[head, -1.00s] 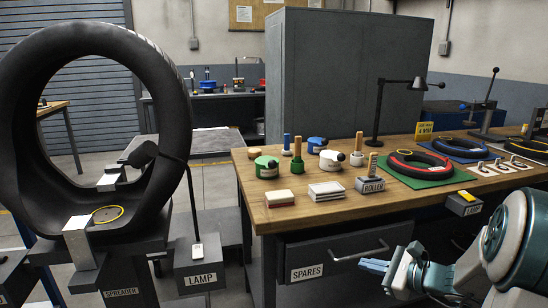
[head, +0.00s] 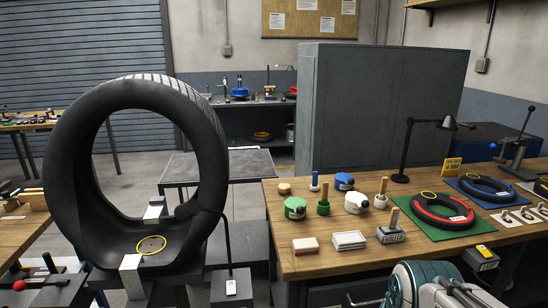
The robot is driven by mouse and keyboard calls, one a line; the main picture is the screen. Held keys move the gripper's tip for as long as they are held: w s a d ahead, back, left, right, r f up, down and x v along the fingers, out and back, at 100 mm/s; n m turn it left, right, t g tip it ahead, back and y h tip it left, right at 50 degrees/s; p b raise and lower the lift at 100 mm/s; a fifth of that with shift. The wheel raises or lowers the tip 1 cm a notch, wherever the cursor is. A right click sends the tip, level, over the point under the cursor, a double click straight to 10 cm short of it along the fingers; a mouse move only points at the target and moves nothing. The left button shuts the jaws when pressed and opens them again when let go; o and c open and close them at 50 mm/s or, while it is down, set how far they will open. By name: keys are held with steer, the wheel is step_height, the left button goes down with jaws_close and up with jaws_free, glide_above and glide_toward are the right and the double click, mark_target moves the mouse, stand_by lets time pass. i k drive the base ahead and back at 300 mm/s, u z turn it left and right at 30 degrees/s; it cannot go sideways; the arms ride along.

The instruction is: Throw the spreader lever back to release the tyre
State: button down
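The black tyre (head: 72,175) stands upright on the spreader at the left. Two pale metal spreader hooks, one at the back (head: 153,212) and one at the front (head: 131,275), sit at its lower rim. A yellow ring mark (head: 151,245) shows on the inside of the tyre between them. A red ball knob (head: 18,285) shows low at the left edge; I cannot tell for sure whether it is the spreader lever's. My arm shows at the bottom right, in front of the bench and well away from the tyre. My gripper's fingers are mostly cut off by the frame edge.
A black lamp on a thin stem (head: 229,255) stands close at the tyre's right. The wooden bench (head: 325,262) at the right carries pots, a roller (head: 390,234) and tyre rings on mats. A grey cabinet (head: 380,110) stands behind.

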mark_target(19, 286)
steer(key=u, duration=2.1)
steer(key=i, duration=1.15)
steer(key=u, duration=0.7)
